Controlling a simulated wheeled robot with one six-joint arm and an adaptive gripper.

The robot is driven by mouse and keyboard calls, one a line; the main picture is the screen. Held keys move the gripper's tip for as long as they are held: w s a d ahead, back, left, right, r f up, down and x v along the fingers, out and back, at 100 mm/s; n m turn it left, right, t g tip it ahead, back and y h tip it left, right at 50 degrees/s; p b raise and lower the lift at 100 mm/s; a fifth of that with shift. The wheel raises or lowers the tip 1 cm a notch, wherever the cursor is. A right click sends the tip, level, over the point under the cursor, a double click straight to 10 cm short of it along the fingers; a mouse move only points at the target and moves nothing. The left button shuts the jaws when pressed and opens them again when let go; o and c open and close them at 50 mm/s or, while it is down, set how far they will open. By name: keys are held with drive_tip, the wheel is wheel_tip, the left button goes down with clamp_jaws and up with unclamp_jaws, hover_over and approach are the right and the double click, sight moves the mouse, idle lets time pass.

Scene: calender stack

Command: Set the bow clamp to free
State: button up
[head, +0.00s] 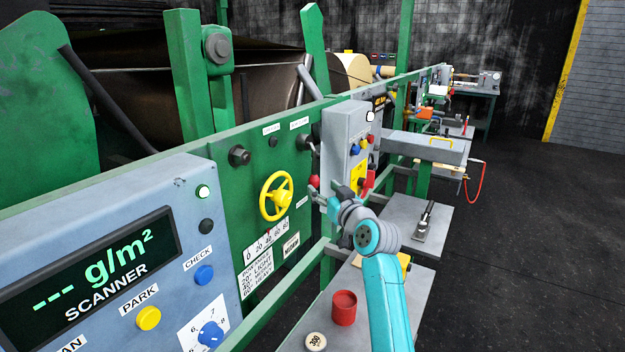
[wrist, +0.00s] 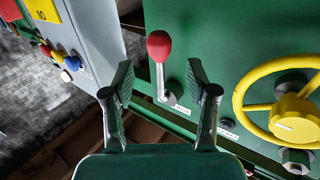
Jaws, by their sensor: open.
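A lever with a red knob (wrist: 159,46) stands out from the green panel in the wrist view, beside a small white label (wrist: 182,110) too small to read. I take it for the bow clamp, but cannot confirm this. In the head view a red knob (head: 314,181) shows beside my gripper (head: 325,193). In the wrist view my gripper (wrist: 160,78) is open and empty. Its two fingers lie left and right of the lever's line, with the knob just above the gap between the tips. I cannot tell any contact.
A yellow handwheel (head: 276,196) is on the green panel to the left. A grey control box (head: 345,130) with buttons is close by on the right. A grey shelf (head: 430,215) holds a small tool, and a red cup (head: 344,308) stands on a lower shelf.

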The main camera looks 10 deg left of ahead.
sight(317, 182)
drive_tip(key=shift+x, duration=3.45)
clamp_jaws()
